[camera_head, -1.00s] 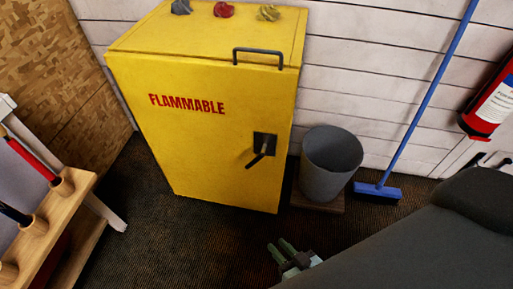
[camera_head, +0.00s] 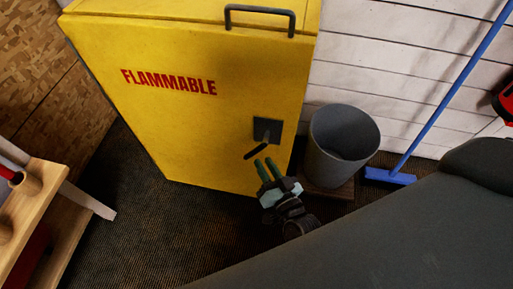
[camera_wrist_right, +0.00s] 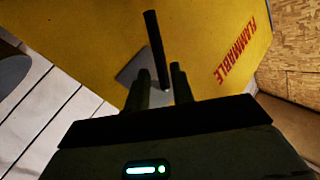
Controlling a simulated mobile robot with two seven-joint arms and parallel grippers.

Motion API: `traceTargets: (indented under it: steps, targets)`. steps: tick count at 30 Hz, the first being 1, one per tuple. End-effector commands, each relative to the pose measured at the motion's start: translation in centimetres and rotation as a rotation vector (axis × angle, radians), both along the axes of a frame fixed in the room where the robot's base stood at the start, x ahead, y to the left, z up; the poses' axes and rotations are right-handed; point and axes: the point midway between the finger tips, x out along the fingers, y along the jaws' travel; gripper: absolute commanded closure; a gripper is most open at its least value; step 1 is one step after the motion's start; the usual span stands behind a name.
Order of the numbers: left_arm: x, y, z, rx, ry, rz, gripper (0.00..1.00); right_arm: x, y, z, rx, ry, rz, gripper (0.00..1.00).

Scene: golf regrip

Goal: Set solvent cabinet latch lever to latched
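The yellow solvent cabinet (camera_head: 180,130) stands against the wall, its door shut and marked FLAMMABLE. Its dark latch lever (camera_head: 257,149) sits on a dark plate (camera_head: 267,130) at the door's lower right and slants down to the left. My right gripper (camera_head: 265,168) is just below the lever, fingers pointing up at it. In the right wrist view the lever (camera_wrist_right: 156,48) lies ahead of and between the two open fingertips (camera_wrist_right: 160,78). I cannot tell whether they touch it. My left gripper is not in view.
A grey bin (camera_head: 341,146) stands on a low wooden base right of the cabinet, close to my right gripper. A blue broom (camera_head: 390,175) leans on the white wall. A wooden rack (camera_head: 35,195) is at the left. Dark floor is clear before the cabinet.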

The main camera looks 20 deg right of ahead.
Motion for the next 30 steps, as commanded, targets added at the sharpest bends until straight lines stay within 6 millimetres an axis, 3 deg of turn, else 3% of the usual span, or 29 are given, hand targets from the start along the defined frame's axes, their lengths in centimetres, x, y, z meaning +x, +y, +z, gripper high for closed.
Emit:
traceTargets:
  steps: [10, 23, 29, 30]
  targets:
    - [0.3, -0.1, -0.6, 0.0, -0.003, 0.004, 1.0, 5.0, 0.3, -0.1, 0.001, 0.0, 0.0, 0.76]
    - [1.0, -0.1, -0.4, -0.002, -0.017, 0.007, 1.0, 6.1, 0.4, 0.0, 0.0, 0.002, 0.001, 0.76]
    - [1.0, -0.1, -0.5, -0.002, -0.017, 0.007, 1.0, 6.1, 0.4, 0.0, 0.0, 0.001, 0.0, 1.0]
    - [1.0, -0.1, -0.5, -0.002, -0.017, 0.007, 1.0, 6.1, 0.4, 0.0, 0.0, 0.001, 0.0, 1.0]
